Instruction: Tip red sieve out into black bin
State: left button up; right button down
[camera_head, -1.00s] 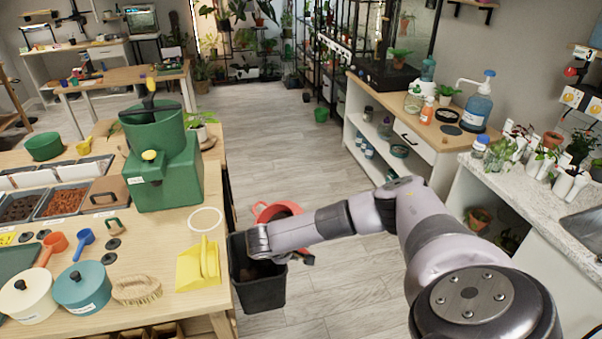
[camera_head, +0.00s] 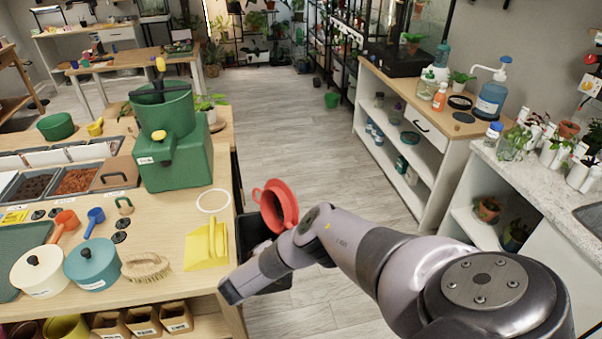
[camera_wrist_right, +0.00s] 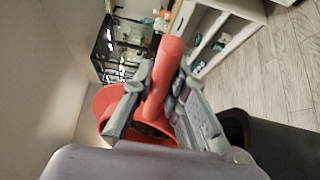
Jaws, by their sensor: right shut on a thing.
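The red sieve (camera_head: 283,198) is steeply tilted, with its round opening turned to the side, by the far end of the black bin (camera_head: 285,282). My right arm covers much of the bin in the head view. In the right wrist view my right gripper (camera_wrist_right: 158,100) is shut on the handle of the red sieve (camera_wrist_right: 168,62). Dark material or shadow shows inside its bowl; I cannot tell which. A dark edge of the black bin (camera_wrist_right: 285,150) shows at the lower right there. My left gripper is not in view.
The wooden workbench on the left holds a green machine (camera_head: 172,145), a yellow dustpan (camera_head: 207,245), a brush (camera_head: 146,267) and lidded pots (camera_head: 92,262). A shelf cabinet (camera_head: 405,150) stands to the right. The floor (camera_head: 290,130) between is open.

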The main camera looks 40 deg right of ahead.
jog(key=shift+w+a+h, duration=0.1)
jog(key=shift+a+h, duration=0.2)
jog(key=shift+h, duration=0.1)
jog(key=shift+a+h, duration=0.2)
jog(key=shift+h, duration=0.1)
jog(key=shift+a+f+h+b, duration=0.1)
jog(key=shift+f+h+b, duration=0.05)
jog(key=shift+h+b, duration=0.2)
jog(key=shift+a+n+h+b, duration=0.35)
jog(key=shift+n+h+b, duration=0.1)
jog(key=shift+h, duration=0.2)
jog(key=shift+d+r, duration=0.15)
jog(key=shift+r, duration=0.05)
dwell(0.4)
